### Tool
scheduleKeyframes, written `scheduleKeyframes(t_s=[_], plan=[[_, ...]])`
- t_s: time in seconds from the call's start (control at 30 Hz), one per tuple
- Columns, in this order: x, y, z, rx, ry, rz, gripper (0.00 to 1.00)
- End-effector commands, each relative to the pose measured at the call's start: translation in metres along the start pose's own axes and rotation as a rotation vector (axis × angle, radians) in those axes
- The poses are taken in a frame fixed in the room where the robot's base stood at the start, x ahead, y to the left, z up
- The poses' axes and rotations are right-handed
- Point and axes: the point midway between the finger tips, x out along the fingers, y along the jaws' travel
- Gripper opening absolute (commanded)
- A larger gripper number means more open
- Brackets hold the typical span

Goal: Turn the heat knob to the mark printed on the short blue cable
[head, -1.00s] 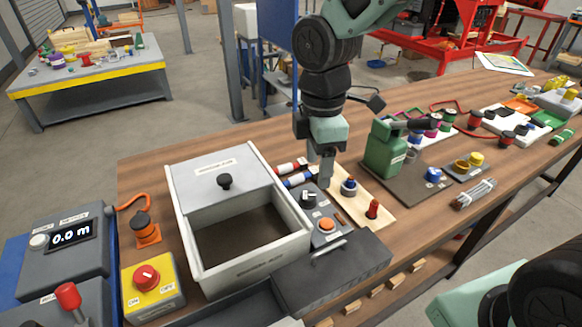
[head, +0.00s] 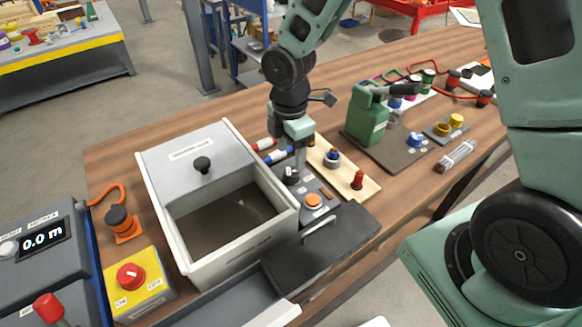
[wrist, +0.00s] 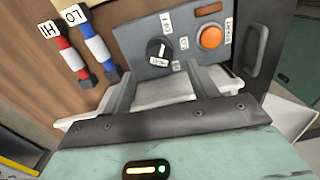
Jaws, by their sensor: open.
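The heat knob (wrist: 157,49) is black with a white pointer and sits on a grey panel (wrist: 190,62). Small white labels surround it; their print is too small to read surely. It also shows in the head view (head: 291,175). The blue cable (wrist: 97,49) is a short blue-and-white piece left of the panel, with an upside-down tag that seems to read LO (wrist: 73,14). It also shows in the head view (head: 277,156). My gripper (wrist: 163,79) is open and empty, close to the knob and apart from it. In the head view (head: 299,160) its fingers are above the panel's far end.
A red-and-white cable (wrist: 71,54) tagged HI lies beside the blue one. An orange button (wrist: 210,37) is right of the knob. A grey open bin (head: 215,255) stands left of the panel, and a wooden board (head: 338,172) with connectors lies right.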

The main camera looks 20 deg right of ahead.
Motion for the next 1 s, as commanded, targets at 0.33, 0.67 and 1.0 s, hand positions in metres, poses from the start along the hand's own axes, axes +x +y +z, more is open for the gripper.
scheduleKeyframes(t_s=[0.33, 0.67, 1.0], plan=[[0.052, 0.000, 0.000, 0.000, 0.000, -0.002, 0.59], [0.059, 0.000, 0.000, 0.001, 0.000, 0.001, 0.59], [0.058, 0.000, 0.000, 0.001, 0.000, 0.000, 0.15]])
